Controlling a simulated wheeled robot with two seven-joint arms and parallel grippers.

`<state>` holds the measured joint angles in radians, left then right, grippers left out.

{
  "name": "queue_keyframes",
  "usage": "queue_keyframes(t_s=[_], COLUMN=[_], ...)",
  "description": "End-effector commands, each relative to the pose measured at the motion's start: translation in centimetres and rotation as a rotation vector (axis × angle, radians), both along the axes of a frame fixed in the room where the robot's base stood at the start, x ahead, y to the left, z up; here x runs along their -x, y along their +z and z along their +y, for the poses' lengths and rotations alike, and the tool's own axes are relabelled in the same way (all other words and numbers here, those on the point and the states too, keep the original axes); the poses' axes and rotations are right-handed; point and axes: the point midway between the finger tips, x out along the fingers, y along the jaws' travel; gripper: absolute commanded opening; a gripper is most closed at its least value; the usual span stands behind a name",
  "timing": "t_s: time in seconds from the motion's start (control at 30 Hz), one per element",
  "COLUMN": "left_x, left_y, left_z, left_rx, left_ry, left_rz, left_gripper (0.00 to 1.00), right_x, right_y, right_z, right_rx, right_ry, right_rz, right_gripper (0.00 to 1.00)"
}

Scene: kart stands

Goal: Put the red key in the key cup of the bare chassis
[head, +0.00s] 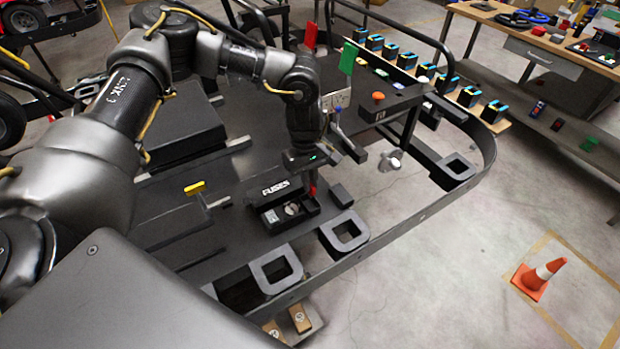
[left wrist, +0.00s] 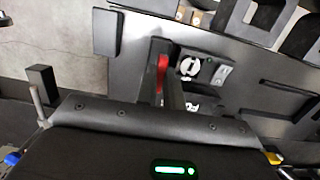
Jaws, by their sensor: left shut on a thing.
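My left gripper (head: 312,181) is shut on the red key (head: 312,188), above the near end of the bare chassis (head: 262,115). In the left wrist view the red key (left wrist: 162,72) sits between the two dark fingers of the left gripper (left wrist: 163,68), and part of it is hidden. An open black box marked FUSES (head: 272,190) lies just below and left of the gripper. A pale round fitting (left wrist: 190,66) in it shows close beside the key in the left wrist view. I cannot tell which part is the key cup. My right gripper is not in view.
Two square dark frames (head: 345,232) lie along the chassis's near edge. A dark block (head: 341,195) is right of the box. An orange button (head: 378,97) and a green panel (head: 348,57) stand behind the gripper. A yellow piece (head: 194,187) lies left.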

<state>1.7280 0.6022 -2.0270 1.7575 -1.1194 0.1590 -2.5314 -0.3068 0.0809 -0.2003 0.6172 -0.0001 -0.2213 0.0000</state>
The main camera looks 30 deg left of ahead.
Motion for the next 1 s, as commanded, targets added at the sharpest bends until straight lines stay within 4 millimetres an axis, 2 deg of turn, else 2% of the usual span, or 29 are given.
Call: queue_keyframes(t_s=[0.1, 0.4, 0.83, 0.87, 1.0], left_x=[0.0, 0.0, 0.0, 0.0, 0.0], left_y=[-1.1, -2.7, -3.0, -3.0, -3.0], left_z=[0.0, 0.0, 0.0, 0.0, 0.0], left_rx=[0.0, 0.001, 0.0, 0.0, 0.001], left_ry=[0.0, 0.0, 0.0, 0.0, 0.0], left_rz=[0.0, 0.001, 0.0, 0.0, 0.001], left_gripper=[0.0, 0.0, 0.0, 0.12, 0.3], right_x=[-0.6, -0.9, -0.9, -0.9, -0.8], right_y=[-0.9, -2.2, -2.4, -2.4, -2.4], right_z=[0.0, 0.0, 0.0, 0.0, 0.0], right_rx=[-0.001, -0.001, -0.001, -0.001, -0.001], right_ry=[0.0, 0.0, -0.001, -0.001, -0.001], right_rz=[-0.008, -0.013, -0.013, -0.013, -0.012], right_gripper=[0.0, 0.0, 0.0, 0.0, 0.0])
